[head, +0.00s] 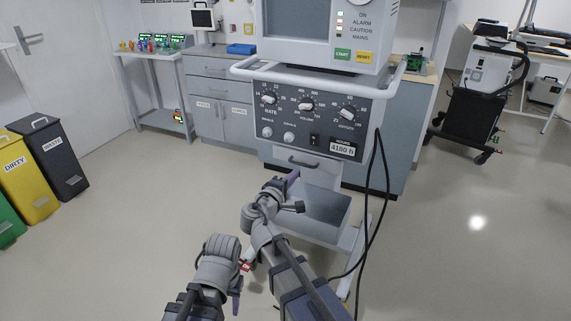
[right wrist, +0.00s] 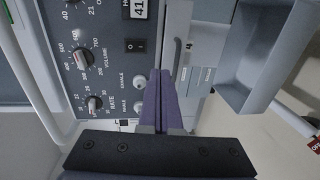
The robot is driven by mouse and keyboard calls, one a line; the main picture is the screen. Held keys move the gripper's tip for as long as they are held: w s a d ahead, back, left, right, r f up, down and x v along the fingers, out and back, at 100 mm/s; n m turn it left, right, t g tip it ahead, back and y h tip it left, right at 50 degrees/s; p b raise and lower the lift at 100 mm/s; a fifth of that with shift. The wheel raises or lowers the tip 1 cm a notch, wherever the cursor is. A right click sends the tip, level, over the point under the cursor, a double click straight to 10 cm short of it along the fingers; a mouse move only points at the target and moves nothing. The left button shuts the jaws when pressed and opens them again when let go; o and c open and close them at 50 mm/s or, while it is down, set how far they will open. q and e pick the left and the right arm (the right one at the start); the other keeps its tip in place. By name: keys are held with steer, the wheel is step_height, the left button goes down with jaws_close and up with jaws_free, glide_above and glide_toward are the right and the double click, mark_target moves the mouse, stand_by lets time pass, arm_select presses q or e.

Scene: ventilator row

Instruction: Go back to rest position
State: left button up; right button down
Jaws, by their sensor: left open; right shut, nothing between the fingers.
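My left gripper (head: 238,290) is low in the head view, left of the ventilator's base, with a purple finger showing; it is open, though its fingertips are mostly hidden by the arm. My right gripper (head: 291,176) is in front of the ventilator, just below its control panel (head: 310,118). In the right wrist view its two purple fingers (right wrist: 165,98) are shut together with nothing between them. They point toward the panel's lower edge, next to a grey handle; I cannot tell whether they touch it.
The ventilator's grey tray (head: 312,208) sticks out beside my right gripper. Black cables (head: 383,190) hang at its right. A small red tag (head: 246,266) shows near my left gripper. Bins (head: 58,160) stand at the left.

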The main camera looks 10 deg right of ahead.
steer(key=s+a+f+m+g+y, duration=0.2)
steer(key=s+f+m+g+y, duration=0.25)
steer(key=s+f+g, duration=0.65)
steer(key=s+a+f+m+g+y, duration=0.1)
steer(key=s+a+f, duration=0.2)
steer(key=s, duration=0.2)
steer(key=s+a+f+g+y, duration=0.1)
steer(key=s+a+f+y, duration=0.15)
steer(key=s, duration=0.25)
steer(key=s+a+f+m+y, duration=0.1)
steer(key=s+a+f, duration=0.1)
steer(key=s+a, duration=0.25)
step_height(320, 180, up, 26)
steer(key=d+p, duration=0.1)
steer(key=p, duration=2.5)
steer(key=shift+d+f, duration=0.1)
steer(key=shift+f, duration=0.05)
